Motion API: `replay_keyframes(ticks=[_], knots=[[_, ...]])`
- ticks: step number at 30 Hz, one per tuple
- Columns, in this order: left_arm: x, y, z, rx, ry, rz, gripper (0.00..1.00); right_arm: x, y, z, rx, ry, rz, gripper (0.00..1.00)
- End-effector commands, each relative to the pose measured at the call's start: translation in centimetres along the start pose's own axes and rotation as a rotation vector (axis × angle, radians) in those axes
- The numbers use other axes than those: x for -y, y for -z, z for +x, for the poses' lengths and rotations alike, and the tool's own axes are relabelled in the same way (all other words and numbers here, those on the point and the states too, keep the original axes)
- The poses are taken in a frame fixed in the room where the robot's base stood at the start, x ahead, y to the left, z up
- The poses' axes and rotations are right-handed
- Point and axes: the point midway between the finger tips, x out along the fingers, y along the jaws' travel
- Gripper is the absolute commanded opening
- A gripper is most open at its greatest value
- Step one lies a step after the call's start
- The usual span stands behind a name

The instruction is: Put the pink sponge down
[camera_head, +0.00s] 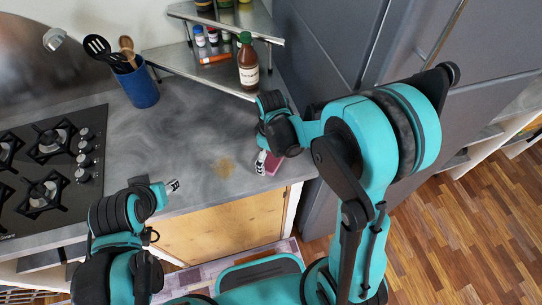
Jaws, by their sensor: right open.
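The pink sponge (273,165) is at the right end of the grey counter, near its front edge. It is partly hidden by my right gripper (264,165), which points down over the counter there with its jaws open. One fingertip shows just left of the sponge; I cannot tell whether it touches the sponge. The other finger is hidden. My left gripper (173,186) is near the counter's front edge, left of the sponge and well apart from it. Its fingertips are too small to tell whether they are open.
A brownish stain (225,167) marks the counter (190,140) left of the sponge. A gas hob (52,160) is at the left. A blue utensil cup (138,84) stands at the back, and a sauce bottle (248,66) stands by the spice shelf. The middle of the counter is clear.

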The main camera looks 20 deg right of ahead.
Motion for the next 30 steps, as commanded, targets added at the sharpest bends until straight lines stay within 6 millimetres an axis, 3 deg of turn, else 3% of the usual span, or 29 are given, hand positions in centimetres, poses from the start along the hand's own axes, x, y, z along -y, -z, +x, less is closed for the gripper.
replay_keyframes(ticks=[5,18,26,30], knots=[[0.0,0.3,-0.5,0.000,0.000,0.000,0.46,0.0,0.0,-0.8,0.000,0.000,0.000,1.00],[0.0,1.9,-2.7,0.000,0.000,0.000,0.46,0.0,0.0,-9.9,0.000,0.000,0.000,1.00],[0.0,2.2,-3.1,0.000,0.000,0.000,0.46,0.1,-0.2,-12.5,-0.006,-0.006,0.011,1.00],[0.0,2.2,-3.0,0.000,0.000,0.000,0.46,0.6,-1.6,-14.2,-0.061,-0.049,0.103,1.00]])
